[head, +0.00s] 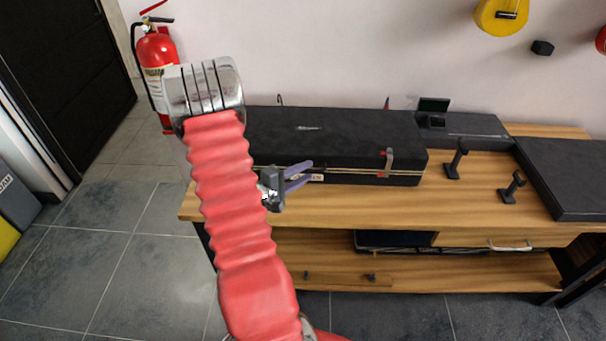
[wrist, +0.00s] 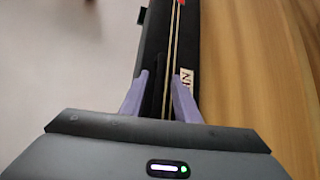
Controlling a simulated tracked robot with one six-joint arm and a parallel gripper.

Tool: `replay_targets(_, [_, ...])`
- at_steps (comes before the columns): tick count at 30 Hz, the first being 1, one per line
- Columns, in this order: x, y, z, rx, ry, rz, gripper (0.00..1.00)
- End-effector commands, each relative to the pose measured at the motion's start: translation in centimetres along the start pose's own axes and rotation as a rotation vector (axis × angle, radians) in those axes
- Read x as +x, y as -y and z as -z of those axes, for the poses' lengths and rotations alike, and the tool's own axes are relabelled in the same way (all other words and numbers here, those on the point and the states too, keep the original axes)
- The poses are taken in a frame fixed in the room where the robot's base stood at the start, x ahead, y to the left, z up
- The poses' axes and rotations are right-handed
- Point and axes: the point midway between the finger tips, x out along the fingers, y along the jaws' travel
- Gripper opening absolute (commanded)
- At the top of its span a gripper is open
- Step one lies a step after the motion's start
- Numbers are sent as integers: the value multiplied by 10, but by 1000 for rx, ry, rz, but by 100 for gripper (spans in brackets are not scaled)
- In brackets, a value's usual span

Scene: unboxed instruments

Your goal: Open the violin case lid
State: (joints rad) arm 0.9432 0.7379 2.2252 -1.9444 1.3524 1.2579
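The long black violin case (head: 340,138) lies on the wooden bench with its lid down. Gold trim runs along its front seam, and a red and silver latch (head: 388,162) sits near its right end. My gripper (head: 309,172), with purple fingers, is in front of the case's front face near the seam. In the wrist view my gripper (wrist: 160,74) has its fingers apart, with the case (wrist: 155,40) and its gold seam showing between and beyond them. A dark strip shows between the fingers; I cannot tell whether they touch it. My arm hides the case's left end.
The wooden bench (head: 480,205) has two small black stands (head: 454,160) right of the case. Another flat black case (head: 570,175) lies at the far right. A fire extinguisher (head: 157,65) hangs at the left wall.

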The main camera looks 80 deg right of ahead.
Motion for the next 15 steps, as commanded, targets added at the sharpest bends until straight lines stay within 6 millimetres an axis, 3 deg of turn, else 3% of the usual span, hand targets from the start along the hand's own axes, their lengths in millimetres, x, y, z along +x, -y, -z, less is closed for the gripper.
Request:
replay_targets(5, [0,0,0,0,0,0,27])
replay_targets(15, [0,0,0,0,0,0,3])
